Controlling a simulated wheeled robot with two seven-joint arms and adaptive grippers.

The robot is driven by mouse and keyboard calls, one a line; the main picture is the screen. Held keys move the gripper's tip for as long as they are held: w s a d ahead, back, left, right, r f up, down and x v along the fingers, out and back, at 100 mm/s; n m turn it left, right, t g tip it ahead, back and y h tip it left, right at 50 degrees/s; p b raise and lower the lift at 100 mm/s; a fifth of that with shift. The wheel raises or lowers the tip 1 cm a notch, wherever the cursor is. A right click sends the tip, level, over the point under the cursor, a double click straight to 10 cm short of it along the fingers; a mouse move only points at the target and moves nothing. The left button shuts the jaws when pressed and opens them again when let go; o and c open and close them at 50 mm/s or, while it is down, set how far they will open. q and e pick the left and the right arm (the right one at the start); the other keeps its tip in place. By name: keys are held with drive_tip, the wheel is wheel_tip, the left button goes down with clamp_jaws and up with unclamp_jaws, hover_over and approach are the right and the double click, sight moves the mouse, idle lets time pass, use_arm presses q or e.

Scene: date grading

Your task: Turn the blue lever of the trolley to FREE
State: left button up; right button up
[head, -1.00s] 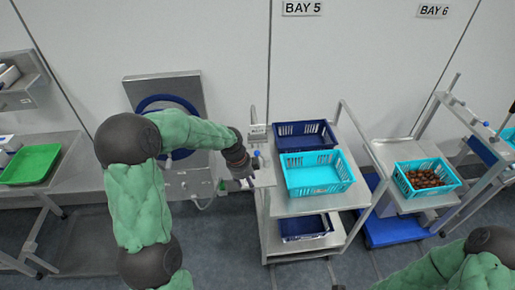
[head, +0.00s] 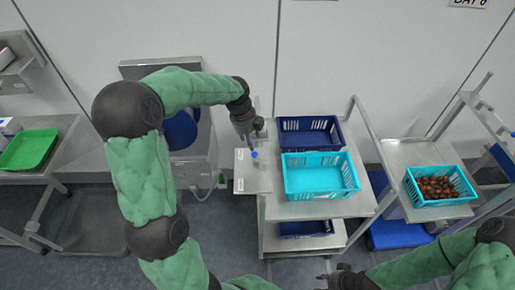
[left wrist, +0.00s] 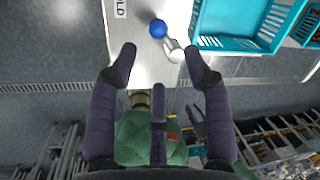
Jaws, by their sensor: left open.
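The blue lever knob (head: 255,154) sits on the pale side plate (head: 250,182) at the left of the trolley (head: 340,208). In the left wrist view the round blue knob (left wrist: 158,28) is on a short metal lever (left wrist: 173,50), beside a label (left wrist: 120,9) of which only "LD" reads. My left gripper (head: 250,134) is just behind the knob in the head view. In the left wrist view it is open (left wrist: 160,52), with the knob just past its fingertips and nothing held. My right gripper (head: 335,277) is at the bottom edge, its jaws unclear.
On the trolley stand a dark blue crate (head: 310,146) and an empty turquoise crate (head: 318,194). Another stand at right holds a turquoise crate of dates (head: 408,184). A green tray (head: 28,150) lies on the left table. A wall fixture stands behind my left arm.

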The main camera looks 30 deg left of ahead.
sight(254, 153)
use_arm(q)
drive_tip(key=f, duration=0.3)
drive_tip(key=w+f, duration=0.1)
drive_tip(key=f, duration=0.2)
drive_tip(key=f+b, duration=0.1)
drive_tip(key=f, duration=0.2)
drive_tip(key=shift+w+d+f, duration=0.2)
drive_tip(key=shift+d, duration=0.2)
drive_tip(key=shift+c, duration=0.3)
clamp_jaws()
